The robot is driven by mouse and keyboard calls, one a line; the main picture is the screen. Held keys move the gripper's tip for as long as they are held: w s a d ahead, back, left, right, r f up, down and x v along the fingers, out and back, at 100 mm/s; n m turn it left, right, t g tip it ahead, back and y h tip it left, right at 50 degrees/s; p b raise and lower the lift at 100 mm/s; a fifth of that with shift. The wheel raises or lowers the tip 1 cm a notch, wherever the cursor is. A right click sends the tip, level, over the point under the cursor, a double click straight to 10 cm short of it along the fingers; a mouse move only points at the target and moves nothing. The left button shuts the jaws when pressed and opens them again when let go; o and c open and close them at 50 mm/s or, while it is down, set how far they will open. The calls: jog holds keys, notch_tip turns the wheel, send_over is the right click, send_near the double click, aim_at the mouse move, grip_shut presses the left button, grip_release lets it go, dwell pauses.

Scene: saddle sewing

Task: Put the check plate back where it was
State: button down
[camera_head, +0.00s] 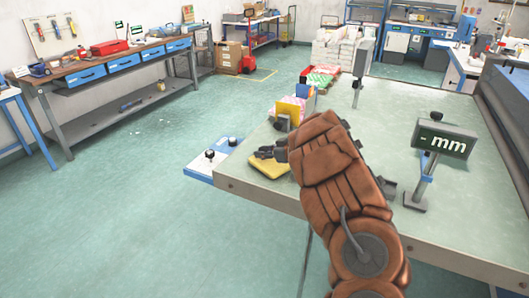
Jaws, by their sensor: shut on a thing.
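My gripper (262,153) is at the near left corner of the green-topped table (340,185), with its dark fingers pointing left. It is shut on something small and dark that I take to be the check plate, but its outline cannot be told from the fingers. A yellow pad (268,168) lies just below the fingers, on the table's corner; I cannot tell whether they touch. My brown padded arm hides part of the table top behind and beside the gripper.
A display reading "- mm" (446,141) stands on the table at right. Behind the gripper are a yellow upright panel (288,108) and a blue bin (305,92). A white-and-blue panel with black knobs (212,160) adjoins the table's left edge. Open floor (150,220) lies left.

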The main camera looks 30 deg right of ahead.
jog(key=shift+s+a+f, duration=0.1)
jog(key=shift+f, duration=0.4)
dwell(0.4)
